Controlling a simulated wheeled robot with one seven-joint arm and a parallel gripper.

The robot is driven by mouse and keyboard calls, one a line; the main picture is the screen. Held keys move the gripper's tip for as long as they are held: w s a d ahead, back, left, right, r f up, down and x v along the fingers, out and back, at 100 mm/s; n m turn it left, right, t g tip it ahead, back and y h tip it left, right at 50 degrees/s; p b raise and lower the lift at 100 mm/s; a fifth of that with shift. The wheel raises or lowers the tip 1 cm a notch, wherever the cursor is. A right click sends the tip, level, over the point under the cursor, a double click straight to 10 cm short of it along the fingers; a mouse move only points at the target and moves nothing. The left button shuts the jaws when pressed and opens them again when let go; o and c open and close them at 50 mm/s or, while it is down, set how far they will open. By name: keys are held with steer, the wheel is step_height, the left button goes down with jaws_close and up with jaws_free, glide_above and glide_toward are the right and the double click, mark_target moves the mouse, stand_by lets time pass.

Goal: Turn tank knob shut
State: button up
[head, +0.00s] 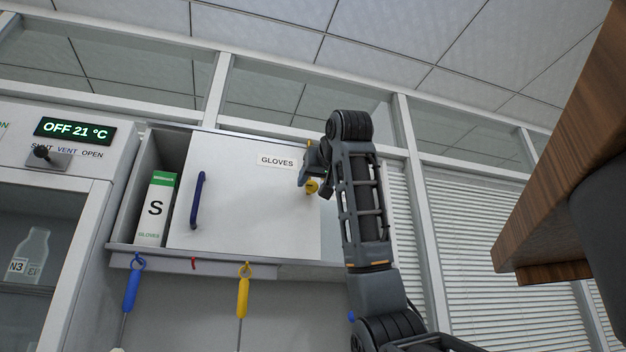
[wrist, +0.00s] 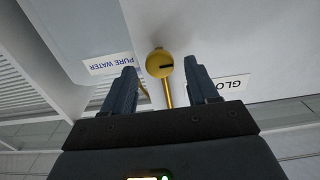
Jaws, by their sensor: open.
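My gripper (wrist: 162,74) is open, with one dark finger on each side of the knob. I cannot tell whether either finger touches it. In the head view the yellow knob (head: 312,186) shows just below my gripper (head: 306,172), and my arm hides the tank.
A white "GLOVES" cabinet (head: 240,215) with a blue handle (head: 198,200) is left of my arm. A glove box (head: 156,209) stands in its open left part. Blue (head: 131,290) and yellow (head: 243,296) tools hang below. A wooden board (head: 550,190) juts in at right.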

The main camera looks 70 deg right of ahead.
steer(key=shift+x, duration=1)
steer(key=c, duration=1)
